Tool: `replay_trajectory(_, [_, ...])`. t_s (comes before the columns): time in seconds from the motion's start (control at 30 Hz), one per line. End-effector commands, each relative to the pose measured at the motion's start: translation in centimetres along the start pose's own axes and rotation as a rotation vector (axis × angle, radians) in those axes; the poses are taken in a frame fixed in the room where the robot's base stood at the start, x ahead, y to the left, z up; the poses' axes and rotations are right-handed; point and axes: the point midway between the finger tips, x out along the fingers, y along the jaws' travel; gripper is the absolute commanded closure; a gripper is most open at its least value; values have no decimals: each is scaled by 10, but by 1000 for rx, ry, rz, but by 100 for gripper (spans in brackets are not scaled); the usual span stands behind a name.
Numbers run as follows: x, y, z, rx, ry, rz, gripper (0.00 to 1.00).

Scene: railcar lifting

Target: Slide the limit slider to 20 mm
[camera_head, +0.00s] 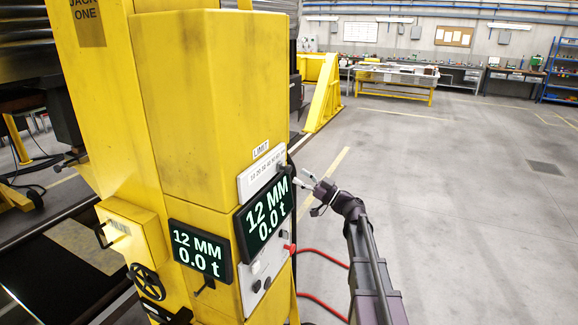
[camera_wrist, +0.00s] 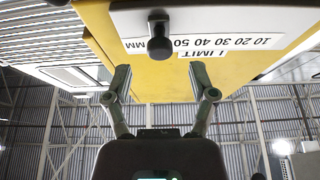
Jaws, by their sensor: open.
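The limit slider's black knob (camera_wrist: 158,38) stands on a white scale plate (camera_wrist: 225,42) in the wrist view, where the plate appears upside down. The knob is at the high end, beyond the 50 mark, beside "MM". The 20 mark lies well away from it along the scale. In the head view the scale plate (camera_head: 256,178) is on the yellow column's side, with the knob (camera_head: 282,166) near its right end. My gripper (camera_head: 307,178) is open and empty, just right of the column. In the wrist view my gripper's fingertips (camera_wrist: 159,68) spread either side of the knob's line, apparently short of it.
The yellow jack column (camera_head: 195,100) has displays (camera_head: 265,212) reading 12 MM and 0.0 t below the scale. A red hose (camera_head: 322,257) runs along the floor by the column. Open grey floor (camera_head: 440,210) lies to the right. A workbench (camera_head: 395,82) stands far behind.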

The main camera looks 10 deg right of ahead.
Motion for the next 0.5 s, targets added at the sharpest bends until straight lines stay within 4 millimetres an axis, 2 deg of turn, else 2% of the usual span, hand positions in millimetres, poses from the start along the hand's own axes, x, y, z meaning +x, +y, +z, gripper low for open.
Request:
replay_trajectory(0.03, [10, 1, -3, 1, 0, -1, 27])
replay_trajectory(0.2, [31, 1, -2, 0, 0, -1, 27])
replay_trajectory(0.5, [48, 0, 0, 0, 0, 1, 27])
